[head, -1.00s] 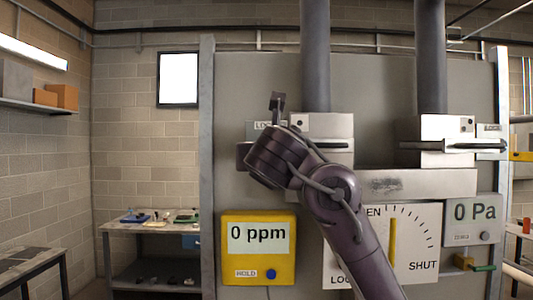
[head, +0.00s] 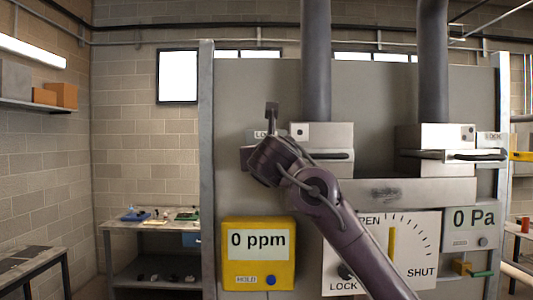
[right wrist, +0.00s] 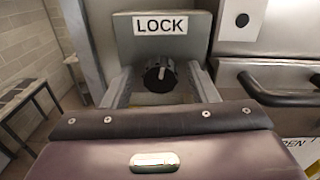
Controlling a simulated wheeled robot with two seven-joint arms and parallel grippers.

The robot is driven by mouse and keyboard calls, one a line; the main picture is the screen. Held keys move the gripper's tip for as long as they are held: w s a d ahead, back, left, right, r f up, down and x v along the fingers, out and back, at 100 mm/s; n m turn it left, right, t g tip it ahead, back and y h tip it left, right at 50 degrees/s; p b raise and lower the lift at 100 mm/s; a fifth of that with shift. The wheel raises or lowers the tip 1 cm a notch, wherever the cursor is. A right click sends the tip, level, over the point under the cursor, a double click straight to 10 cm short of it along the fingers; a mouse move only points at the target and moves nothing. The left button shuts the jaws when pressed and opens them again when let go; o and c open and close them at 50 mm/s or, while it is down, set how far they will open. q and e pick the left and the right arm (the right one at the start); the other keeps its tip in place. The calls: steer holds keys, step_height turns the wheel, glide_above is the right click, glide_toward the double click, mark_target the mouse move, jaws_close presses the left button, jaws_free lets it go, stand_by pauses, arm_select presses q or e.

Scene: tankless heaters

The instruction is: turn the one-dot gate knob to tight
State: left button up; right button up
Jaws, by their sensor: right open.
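The one-dot gate (head: 322,138) is a grey metal box with a handle below a thick pipe, and its dot also shows in the right wrist view (right wrist: 242,20). Left of it, a grey panel labelled LOCK (right wrist: 160,25) carries a black round knob (right wrist: 159,75) with a pale pointer mark, tilted slightly right of upright. My right gripper (right wrist: 160,84) is open, with one finger on each side of the knob; I cannot tell whether they touch it. In the head view my right wrist hides the knob. My left gripper is not in view.
A two-dot gate (head: 433,137) stands to the right. Below are a yellow meter reading 0 ppm (head: 258,252), a white dial (head: 412,250) with a yellow needle, partly behind my arm, and a 0 Pa display (head: 470,220). A bar handle (right wrist: 280,95) juts out right of my gripper.

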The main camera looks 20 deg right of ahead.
steer(key=c, duration=1)
steer(key=shift+o, duration=0.2)
steer(key=m+b, duration=0.1)
steer(key=m, duration=0.3)
steer(key=shift+d+f+b, duration=0.1)
steer(key=shift+b, duration=0.25)
steer(key=m+b, duration=0.2)
steer(key=m, duration=0.4)
steer(key=m+b, duration=0.1)
steer(key=m, duration=0.2)
steer(key=m+b, duration=0.1)
steer(key=m, duration=0.1)
steer(key=shift+f+m, duration=0.2)
steer(key=shift+m, duration=0.2)
steer(key=m+b, duration=0.1)
steer(key=m, duration=0.3)
steer(key=shift+h, duration=0.3)
steer(key=shift+m, duration=0.5)
